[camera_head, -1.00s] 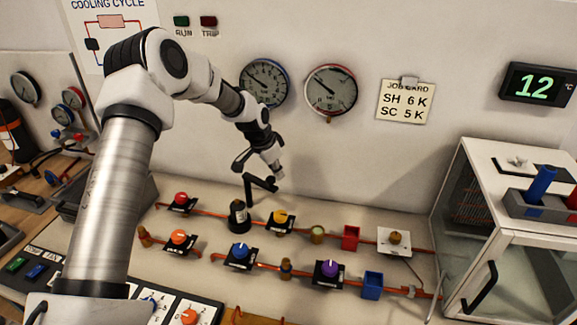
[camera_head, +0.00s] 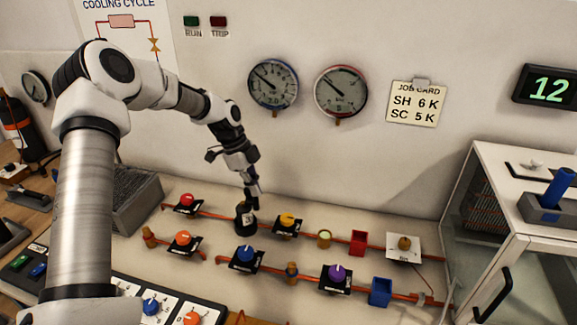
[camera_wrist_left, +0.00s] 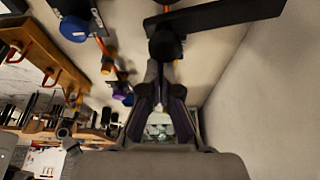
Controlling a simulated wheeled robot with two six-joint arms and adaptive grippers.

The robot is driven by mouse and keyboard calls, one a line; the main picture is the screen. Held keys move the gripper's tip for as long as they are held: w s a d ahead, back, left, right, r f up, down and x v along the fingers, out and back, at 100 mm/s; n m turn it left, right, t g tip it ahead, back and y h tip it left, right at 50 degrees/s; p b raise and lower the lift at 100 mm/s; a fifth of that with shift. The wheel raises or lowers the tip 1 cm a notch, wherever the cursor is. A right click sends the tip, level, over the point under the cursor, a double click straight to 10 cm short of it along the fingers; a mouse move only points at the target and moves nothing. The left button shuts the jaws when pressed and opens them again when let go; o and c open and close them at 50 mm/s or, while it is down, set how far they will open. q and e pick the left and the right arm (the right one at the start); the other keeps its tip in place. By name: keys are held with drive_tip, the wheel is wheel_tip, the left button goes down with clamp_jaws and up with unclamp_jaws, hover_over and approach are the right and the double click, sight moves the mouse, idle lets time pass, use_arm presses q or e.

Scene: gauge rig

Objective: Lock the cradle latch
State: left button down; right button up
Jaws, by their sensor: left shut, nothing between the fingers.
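My left gripper (camera_head: 252,194) points down over the back pipe row, just above a small black cylinder (camera_head: 245,218). Its fingers are together and hold nothing; they also show in the left wrist view (camera_wrist_left: 160,88). I cannot tell whether the tips touch the cylinder. In the left wrist view a dark round part (camera_wrist_left: 165,45) with a long black bar (camera_wrist_left: 225,14) lies beyond the fingertips. I cannot tell for certain which part is the cradle latch. My right gripper is not in view.
A yellow knob valve (camera_head: 287,221) stands right of the cylinder, a red knob valve (camera_head: 187,203) left of it. Blue (camera_head: 245,256) and purple (camera_head: 337,275) knob valves are in front. A glass-sided cabinet (camera_head: 510,235) stands at right. The wall with two gauges (camera_head: 272,84) is behind.

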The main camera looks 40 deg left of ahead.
use_arm(q)
drive_tip(key=shift+s+a+m+g, duration=0.3)
drive_tip(key=shift+s+a+m, duration=0.2)
drive_tip(key=shift+m, duration=0.2)
drive_tip(key=shift+s+a+p, duration=0.3)
drive_tip(key=shift+s+a, duration=0.05)
drive_tip(key=shift+a, duration=0.2)
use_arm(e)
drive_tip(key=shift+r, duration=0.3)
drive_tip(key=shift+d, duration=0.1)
use_arm(q)
drive_tip(key=w+d+r+b+v, duration=0.1)
drive_tip(key=d+b+v, duration=0.1)
drive_tip(key=v, duration=1.6)
drive_tip(key=shift+d+r, duration=0.4)
drive_tip(key=shift+d, duration=0.1)
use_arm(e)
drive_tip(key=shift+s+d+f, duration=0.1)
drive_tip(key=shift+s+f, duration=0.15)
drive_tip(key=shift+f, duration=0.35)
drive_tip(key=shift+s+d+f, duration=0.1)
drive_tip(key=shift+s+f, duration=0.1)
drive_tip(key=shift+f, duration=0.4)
use_arm(q)
drive_tip(key=shift+s, duration=0.15)
